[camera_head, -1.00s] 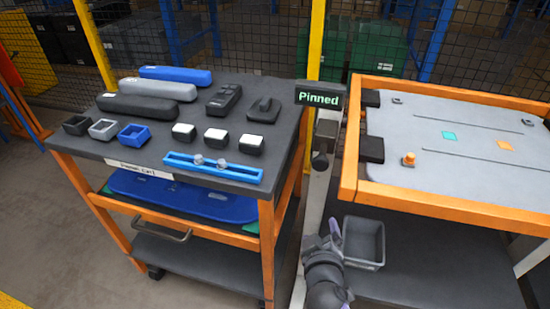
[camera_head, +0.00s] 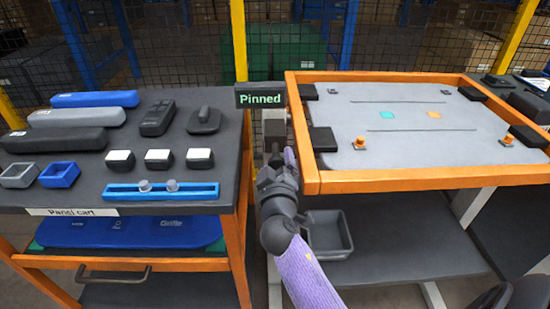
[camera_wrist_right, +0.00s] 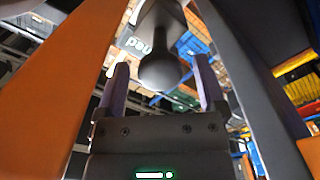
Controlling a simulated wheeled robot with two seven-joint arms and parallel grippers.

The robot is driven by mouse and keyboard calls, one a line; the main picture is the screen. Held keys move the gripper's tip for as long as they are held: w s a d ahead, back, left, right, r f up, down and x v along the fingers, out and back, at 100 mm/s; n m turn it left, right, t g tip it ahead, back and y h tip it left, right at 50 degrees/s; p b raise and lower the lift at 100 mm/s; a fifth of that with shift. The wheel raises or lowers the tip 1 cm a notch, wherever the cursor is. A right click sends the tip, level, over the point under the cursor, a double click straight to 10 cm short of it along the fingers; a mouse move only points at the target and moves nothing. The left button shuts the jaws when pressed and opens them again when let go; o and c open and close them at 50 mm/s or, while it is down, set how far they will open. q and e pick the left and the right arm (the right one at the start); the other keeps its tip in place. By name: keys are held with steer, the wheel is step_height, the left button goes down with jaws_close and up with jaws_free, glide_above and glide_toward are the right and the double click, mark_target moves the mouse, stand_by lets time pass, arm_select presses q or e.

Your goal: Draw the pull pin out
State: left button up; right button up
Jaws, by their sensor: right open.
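The black "Pinned" sign (camera_head: 261,97) stands on a post between the cart and the orange-framed table. In the right wrist view, a dark pull pin with a round knob (camera_wrist_right: 160,68) hangs down at the gripper's mouth. My right gripper (camera_head: 276,165) is just below the sign, in front of the post, and hides the knob in the head view. In the wrist view its two purple fingers (camera_wrist_right: 162,84) are open, one on each side of the knob, with visible gaps. My left gripper is not in view.
The panel cart (camera_head: 232,185) with trays, blocks and long cases is close on the left. The orange table frame (camera_head: 400,182) is close on the right. A grey bin (camera_head: 328,235) sits on a lower shelf beside my right arm. A mesh fence stands behind.

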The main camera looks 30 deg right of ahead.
mark_target(276, 153)
steer(key=shift+x, duration=1.3)
jaws_close()
